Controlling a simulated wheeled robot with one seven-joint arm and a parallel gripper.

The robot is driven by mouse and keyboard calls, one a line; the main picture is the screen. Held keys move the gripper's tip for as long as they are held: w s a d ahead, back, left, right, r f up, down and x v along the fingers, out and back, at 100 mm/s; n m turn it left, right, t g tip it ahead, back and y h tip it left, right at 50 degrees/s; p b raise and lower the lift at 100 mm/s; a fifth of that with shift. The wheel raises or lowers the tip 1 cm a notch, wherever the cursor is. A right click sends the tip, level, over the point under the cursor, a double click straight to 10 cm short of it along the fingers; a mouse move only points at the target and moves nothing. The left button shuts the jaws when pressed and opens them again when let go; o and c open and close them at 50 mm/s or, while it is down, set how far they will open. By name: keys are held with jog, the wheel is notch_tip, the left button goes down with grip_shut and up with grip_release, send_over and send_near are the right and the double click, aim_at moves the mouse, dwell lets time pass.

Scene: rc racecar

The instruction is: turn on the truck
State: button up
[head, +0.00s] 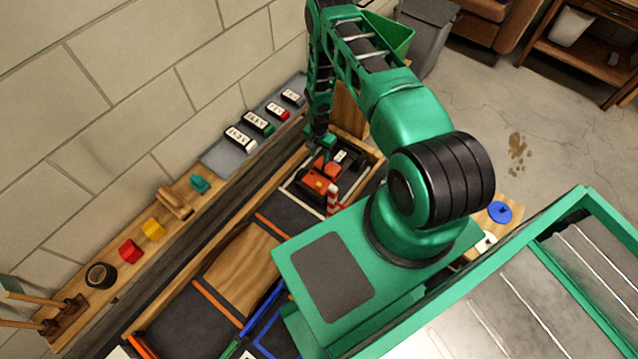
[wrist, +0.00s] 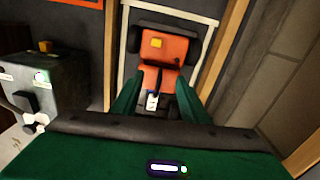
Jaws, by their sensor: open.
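The orange truck (head: 318,183) with dark wheels sits inside a white-outlined square on the dark track surface. In the wrist view the truck (wrist: 168,50) fills the upper middle, with a yellow square on its top. A small white part with a dark tip (wrist: 152,101), perhaps a switch, shows on its dark rear section. My gripper (wrist: 157,98) is open, its green fingers on either side of that rear section. Whether they touch the truck cannot be told. In the head view my gripper (head: 320,148) is right over the truck, and the arm hides part of it.
A red-and-white striped post (head: 333,200) stands close to the truck. Wooden rails border the track. A wall shelf holds labelled blocks (head: 240,139), coloured blocks (head: 153,229) and a dark round cup (head: 100,275). A grey box-like device (wrist: 45,85) is at left in the wrist view.

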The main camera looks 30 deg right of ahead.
send_over(319, 184)
notch_tip(319, 184, down, 8)
jog(key=r, duration=0.1)
jog(key=shift+m, duration=0.4)
notch_tip(319, 184, down, 11)
jog(key=shift+w+r, duration=0.1)
jog(key=shift+r, duration=0.05)
grip_shut()
